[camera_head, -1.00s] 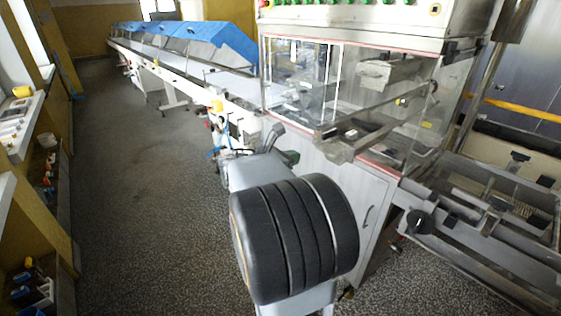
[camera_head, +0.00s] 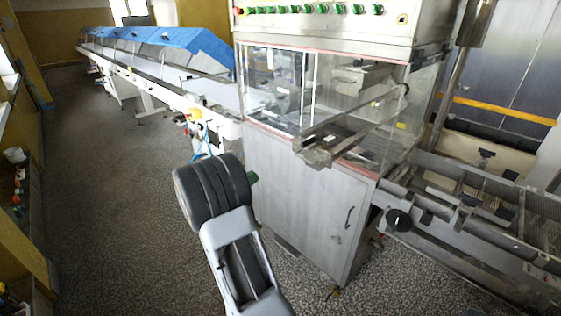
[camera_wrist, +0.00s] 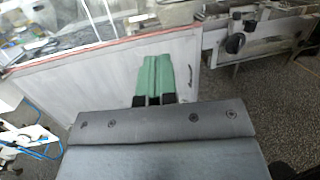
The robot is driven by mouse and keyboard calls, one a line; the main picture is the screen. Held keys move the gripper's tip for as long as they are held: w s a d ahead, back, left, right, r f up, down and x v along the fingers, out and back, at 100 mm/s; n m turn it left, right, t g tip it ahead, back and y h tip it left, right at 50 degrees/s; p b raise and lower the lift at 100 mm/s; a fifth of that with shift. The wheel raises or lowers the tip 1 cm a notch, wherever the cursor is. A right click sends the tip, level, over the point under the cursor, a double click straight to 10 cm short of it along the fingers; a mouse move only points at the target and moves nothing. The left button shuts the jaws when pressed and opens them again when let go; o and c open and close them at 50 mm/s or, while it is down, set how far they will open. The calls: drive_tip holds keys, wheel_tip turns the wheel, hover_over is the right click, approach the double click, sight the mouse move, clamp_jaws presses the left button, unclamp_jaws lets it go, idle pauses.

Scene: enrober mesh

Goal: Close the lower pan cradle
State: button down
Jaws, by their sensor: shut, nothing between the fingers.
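The enrober machine (camera_head: 300,190) stands ahead, with clear panels above a grey metal cabinet. At its right side is a metal frame (camera_head: 455,240) with a black round knob (camera_head: 398,220); the knob also shows in the wrist view (camera_wrist: 235,43). I cannot tell for sure which part is the lower pan cradle. My gripper (camera_wrist: 155,60) has green fingers, shut together and empty, seen in front of the cabinet's pale panel. In the head view only a bit of green (camera_head: 252,178) shows past my arm. It appears apart from the machine.
A long conveyor with blue covers (camera_head: 150,45) runs back to the left. A metal bracket (camera_head: 315,152) juts from the cabinet's upper front. The cabinet has a handle (camera_head: 348,217). Speckled floor (camera_head: 110,190) is free at the left. A shelf stands at the left edge.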

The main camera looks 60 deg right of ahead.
drive_tip(key=p+x, duration=0.3)
drive_tip(key=x, duration=1.1)
drive_tip(key=shift+s+a+r, duration=0.15)
drive_tip(key=shift+s+r, duration=0.05)
drive_tip(key=shift+r, duration=0.1)
